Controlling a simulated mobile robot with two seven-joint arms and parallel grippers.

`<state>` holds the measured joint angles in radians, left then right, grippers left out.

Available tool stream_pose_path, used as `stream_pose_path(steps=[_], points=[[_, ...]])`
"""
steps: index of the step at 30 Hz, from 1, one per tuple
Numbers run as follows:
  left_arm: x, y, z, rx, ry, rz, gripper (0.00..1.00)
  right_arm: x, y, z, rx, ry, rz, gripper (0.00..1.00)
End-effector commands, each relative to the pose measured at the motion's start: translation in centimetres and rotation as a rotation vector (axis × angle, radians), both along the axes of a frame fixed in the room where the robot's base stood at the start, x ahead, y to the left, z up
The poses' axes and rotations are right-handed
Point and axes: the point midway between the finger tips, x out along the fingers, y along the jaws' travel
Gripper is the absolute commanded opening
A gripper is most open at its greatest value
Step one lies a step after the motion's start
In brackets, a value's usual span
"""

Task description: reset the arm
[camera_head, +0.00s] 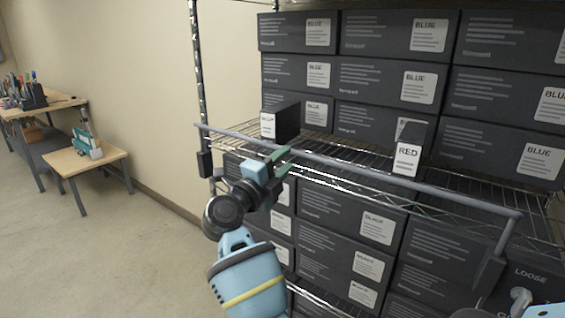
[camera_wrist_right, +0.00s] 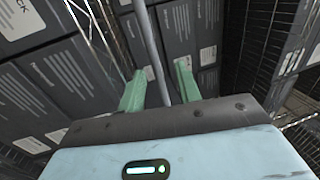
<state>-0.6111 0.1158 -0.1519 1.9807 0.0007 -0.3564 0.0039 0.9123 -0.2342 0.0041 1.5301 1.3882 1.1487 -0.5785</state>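A low wooden table (camera_head: 115,155) is at left; the floor (camera_head: 100,255) between is clear.

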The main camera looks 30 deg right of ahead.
Motion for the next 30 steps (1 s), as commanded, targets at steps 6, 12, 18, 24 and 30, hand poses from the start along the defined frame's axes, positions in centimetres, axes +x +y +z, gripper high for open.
stream_pose_path(steps=[6, 12, 18, 24, 30], points=[[0.0, 0.0, 0.0, -0.001, 0.000, 0.001, 0.74, 0.0, 0.0, 0.0, 0.000, 0.000, 0.000, 0.34], [0.0, 0.0, 0.0, 0.000, 0.001, 0.001, 0.74, -0.1, 0.0, -0.4, -0.016, 0.006, 0.002, 0.34], [0.1, 0.0, 0.2, -0.001, -0.004, 0.000, 0.74, -1.3, 0.4, -3.5, -0.210, 0.066, 0.056, 0.34], [0.3, 0.0, 0.5, 0.000, -0.010, 0.000, 0.74, -3.3, 3.0, -9.2, -0.516, 0.210, 0.219, 0.34], [0.5, 0.0, 0.8, 0.000, -0.016, 0.001, 0.74, -6.3, 6.9, -16.8, -0.769, 0.416, 0.452, 0.34]])
